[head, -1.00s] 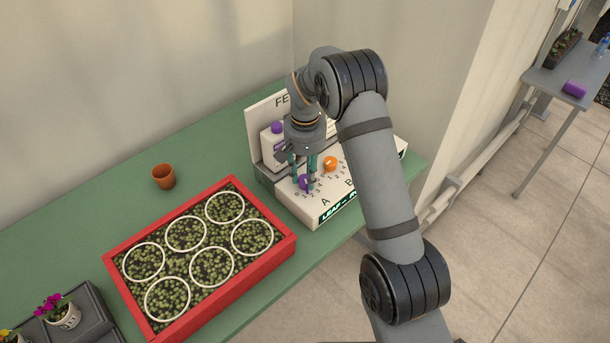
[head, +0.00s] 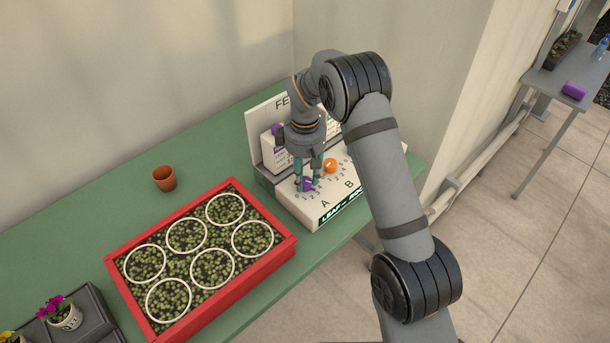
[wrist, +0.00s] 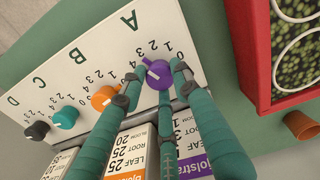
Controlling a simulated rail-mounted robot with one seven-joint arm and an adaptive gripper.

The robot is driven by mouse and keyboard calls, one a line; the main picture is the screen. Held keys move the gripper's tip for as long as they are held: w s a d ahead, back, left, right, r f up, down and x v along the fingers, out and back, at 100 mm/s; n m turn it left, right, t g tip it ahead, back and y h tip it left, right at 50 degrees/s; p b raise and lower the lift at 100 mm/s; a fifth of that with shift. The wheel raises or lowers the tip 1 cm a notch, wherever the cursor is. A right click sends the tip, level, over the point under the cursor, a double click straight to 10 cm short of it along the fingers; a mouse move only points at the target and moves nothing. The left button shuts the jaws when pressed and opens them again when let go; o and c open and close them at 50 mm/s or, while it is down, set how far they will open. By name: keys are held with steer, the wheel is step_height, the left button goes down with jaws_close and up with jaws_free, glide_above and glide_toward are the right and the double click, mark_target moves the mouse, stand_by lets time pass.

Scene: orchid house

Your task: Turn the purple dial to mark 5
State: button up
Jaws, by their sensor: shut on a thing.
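The purple dial (head: 307,185) is at the left of the controller's front panel, in the row marked A. My gripper (head: 308,181) points down over the panel and is shut on the dial. The gripper (wrist: 155,82) also shows close up in the wrist view.
An orange dial (head: 330,165) is close beside my fingers; teal and black dials (wrist: 66,117) lie further along. Bottles labelled LEAF and ROOT (wrist: 125,150) stand behind the dials. A red-framed seedling tray (head: 290,247) and a terracotta pot (head: 164,178) are to the left.

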mark_target(305, 181)
steer(key=n+p, duration=0.1)
steer(key=n, duration=0.4)
steer(key=shift+n, duration=0.3)
steer(key=n+p, duration=0.1)
steer(key=n, duration=0.3)
steer(key=shift+n, duration=0.7)
steer(key=o, duration=1.2)
step_height(305, 181, up, 12)
steer(key=shift+f, duration=0.1)
